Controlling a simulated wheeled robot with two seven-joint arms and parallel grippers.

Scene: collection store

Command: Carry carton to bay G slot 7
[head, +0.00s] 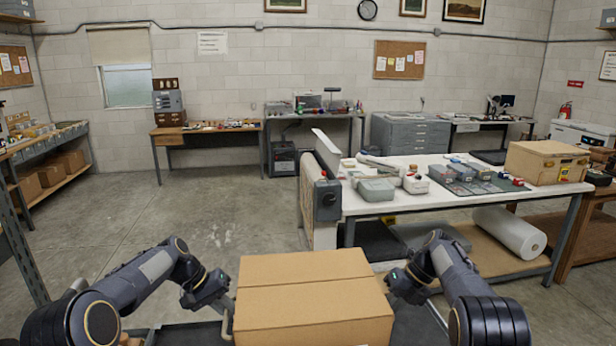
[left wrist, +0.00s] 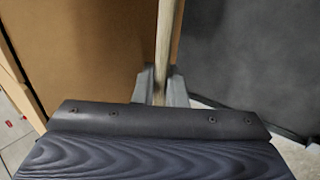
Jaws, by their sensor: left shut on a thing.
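A closed brown cardboard carton (head: 312,296) sits upright in front of me at the bottom middle of the head view. My left gripper (head: 222,304) is at the carton's left side. In the left wrist view it is shut on a pale bar (left wrist: 165,45) that runs beside a brown surface, apparently the carton's side (left wrist: 90,50). The same pale bar shows left of the carton in the head view (head: 226,325). My right gripper (head: 402,290) is at the carton's right side; its fingers are too hidden to tell their state. I cannot make out a bay G or slot 7 label.
A white-topped workbench (head: 420,205) with boxes and tools stands ahead to the right, close beyond the carton. Shelving with cartons (head: 55,175) lines the left wall. Desks (head: 207,130) and a grey drawer cabinet (head: 410,133) stand at the back. The floor (head: 215,215) ahead-left is clear.

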